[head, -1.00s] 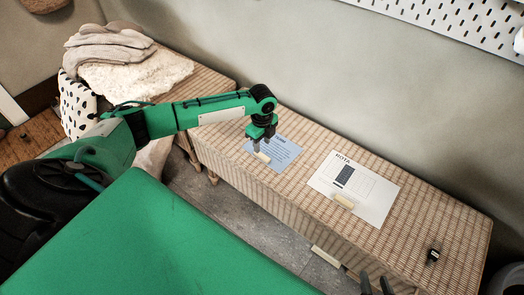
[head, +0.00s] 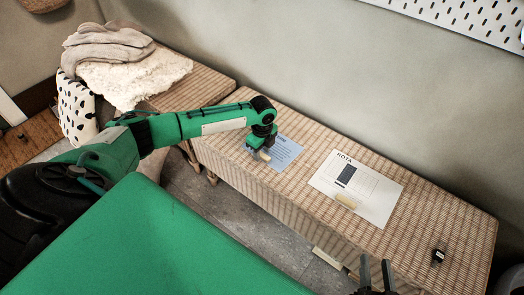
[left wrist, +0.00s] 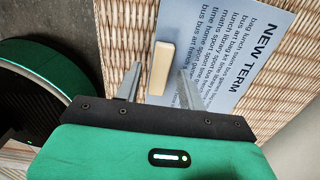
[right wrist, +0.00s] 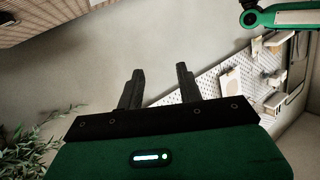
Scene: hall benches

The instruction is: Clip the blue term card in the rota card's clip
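The blue term card (head: 288,153), headed NEW TERM, lies flat on the wicker bench. It also shows in the left wrist view (left wrist: 235,50). A cream grip block (left wrist: 160,68) sits at the card's edge. My left gripper (head: 259,155) is over that edge, open, with one finger on each side of the block and gaps visible. The white rota card (head: 376,203) lies to the right on the same bench, with a dark panel (head: 346,174) and a cream piece (head: 345,201) at its front edge. I cannot tell its clip clearly. My right gripper (head: 376,268) is open and empty.
A small black object (head: 438,257) lies near the bench's right end. A cream piece (head: 326,258) shows at the bench's front side. A pegboard wall (head: 460,22) stands behind. The bench between the cards is clear.

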